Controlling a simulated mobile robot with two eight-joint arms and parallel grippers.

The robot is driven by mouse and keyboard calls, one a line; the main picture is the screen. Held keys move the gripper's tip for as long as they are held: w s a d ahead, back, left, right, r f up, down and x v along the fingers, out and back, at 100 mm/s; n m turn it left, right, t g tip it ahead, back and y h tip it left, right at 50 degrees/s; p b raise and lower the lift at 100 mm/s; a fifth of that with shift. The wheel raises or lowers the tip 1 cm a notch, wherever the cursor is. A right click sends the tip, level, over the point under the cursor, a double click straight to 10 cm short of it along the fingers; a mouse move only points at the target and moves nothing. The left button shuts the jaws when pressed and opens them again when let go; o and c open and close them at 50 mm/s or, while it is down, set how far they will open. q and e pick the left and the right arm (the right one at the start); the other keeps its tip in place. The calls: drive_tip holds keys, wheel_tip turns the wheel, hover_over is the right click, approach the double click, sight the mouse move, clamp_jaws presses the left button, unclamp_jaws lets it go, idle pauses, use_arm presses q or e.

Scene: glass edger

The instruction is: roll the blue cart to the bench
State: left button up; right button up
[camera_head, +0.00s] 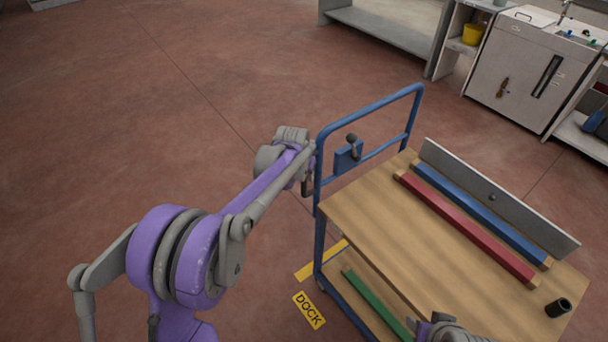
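The blue cart has a wooden top (400,235), a lower wooden shelf and a blue tube handle frame (375,106) at its far left end. My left gripper (309,178) is at the frame's left post. Its fingers are small and partly hidden, so I cannot tell whether they grip the post or only sit beside it. Part of my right arm (450,332) shows at the bottom edge, over the cart's near side; its fingertips are not visible. A grey bench (385,32) with a low shelf stands at the back, well apart from the cart.
Red (465,225) and blue (480,213) bars, a grey upright plate (500,200) and a black cup (558,307) are on the cart top. A green bar (375,303) lies below. A DOCK floor label (309,310) is beside the cart. Left floor is clear; a white machine (530,75) stands back right.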

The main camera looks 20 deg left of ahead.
use_arm(q)
clamp_jaws()
idle(1.1)
